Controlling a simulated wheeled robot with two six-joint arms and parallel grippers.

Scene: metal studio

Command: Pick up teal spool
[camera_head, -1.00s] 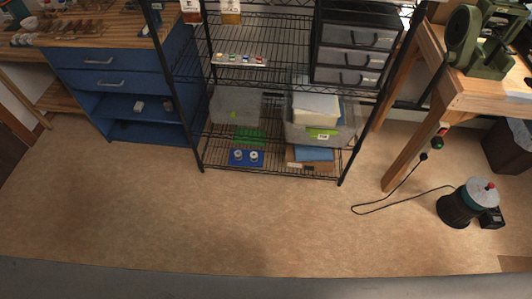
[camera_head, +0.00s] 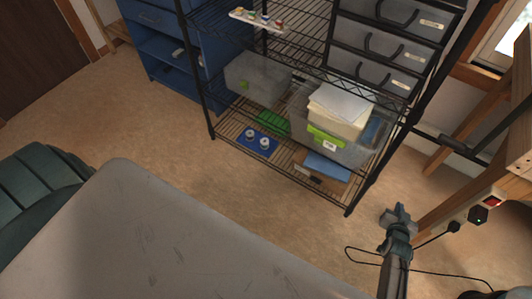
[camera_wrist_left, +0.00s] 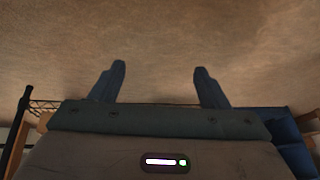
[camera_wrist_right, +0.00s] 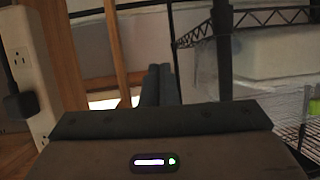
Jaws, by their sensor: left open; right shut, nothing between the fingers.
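Several small coloured spools stand on a white tray (camera_head: 257,21) on a wire shelf in the head view. They are too small for me to tell for sure which one is teal. My right gripper (camera_head: 397,213) is empty and shut, low in front of the rack's right post and well away from the tray. In the right wrist view its fingers (camera_wrist_right: 160,84) are together. My left gripper (camera_wrist_left: 157,82) shows only in the left wrist view, open and empty over bare floor.
The black wire rack (camera_head: 282,165) holds a clear bin with papers (camera_head: 335,118), a grey bin (camera_head: 257,78) and a blue tray (camera_head: 255,143) with two white items. Grey drawers (camera_head: 390,45) are at upper right. A wooden bench leg (camera_head: 440,212) stands right.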

